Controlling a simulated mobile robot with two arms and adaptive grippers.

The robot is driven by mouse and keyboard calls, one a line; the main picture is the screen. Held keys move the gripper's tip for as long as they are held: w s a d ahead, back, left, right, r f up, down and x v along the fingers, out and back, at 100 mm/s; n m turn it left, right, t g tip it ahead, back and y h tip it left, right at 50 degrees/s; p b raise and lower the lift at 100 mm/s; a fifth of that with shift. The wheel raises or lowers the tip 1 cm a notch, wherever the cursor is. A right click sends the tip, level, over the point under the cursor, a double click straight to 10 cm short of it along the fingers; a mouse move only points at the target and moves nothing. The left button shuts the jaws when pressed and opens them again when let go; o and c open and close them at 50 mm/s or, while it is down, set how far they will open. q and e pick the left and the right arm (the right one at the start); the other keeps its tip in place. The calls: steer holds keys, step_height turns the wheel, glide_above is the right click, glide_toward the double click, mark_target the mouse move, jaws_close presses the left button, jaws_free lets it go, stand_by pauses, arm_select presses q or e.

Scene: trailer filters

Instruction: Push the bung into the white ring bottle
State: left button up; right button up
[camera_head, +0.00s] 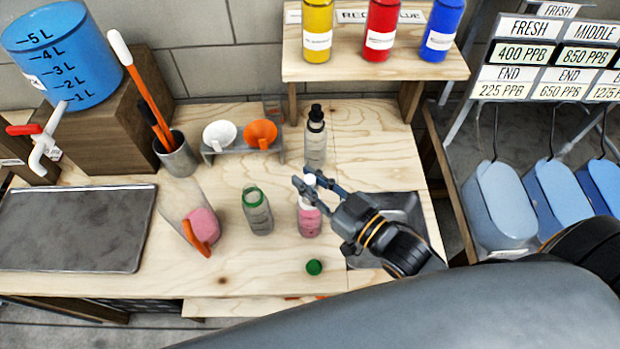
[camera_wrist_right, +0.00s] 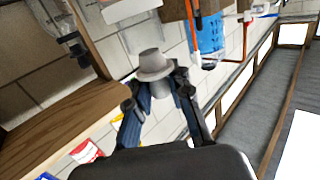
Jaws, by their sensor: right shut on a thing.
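The white ring bottle (camera_head: 309,221), holding pink liquid, stands upright near the middle of the bench, its top partly hidden by my right gripper. My right gripper (camera_head: 305,183) reaches in from the right, over the bottle's top. It is shut on a pale bung (camera_head: 309,180). In the right wrist view the bung (camera_wrist_right: 155,66) has a wide brim and a narrower stem between the fingertips (camera_wrist_right: 158,90). I cannot tell whether the bung touches the bottle's mouth. My left gripper is not in view.
A green-ringed bottle (camera_head: 257,212) stands close left of the pink one, a black-topped bottle (camera_head: 315,138) behind. A green cap (camera_head: 314,267) lies in front. A dark mat (camera_head: 405,208) lies right. The front-left tray (camera_head: 75,228) is empty.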

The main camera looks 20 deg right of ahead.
steer(key=shift+f, duration=0.5)
steer(key=shift+f, duration=0.3)
stand_by(0.9)
steer(key=shift+f, duration=0.1)
stand_by(0.5)
steer(key=o, duration=1.4)
steer(key=shift+r+p, duration=3.55)
steer(key=shift+p, duration=0.35)
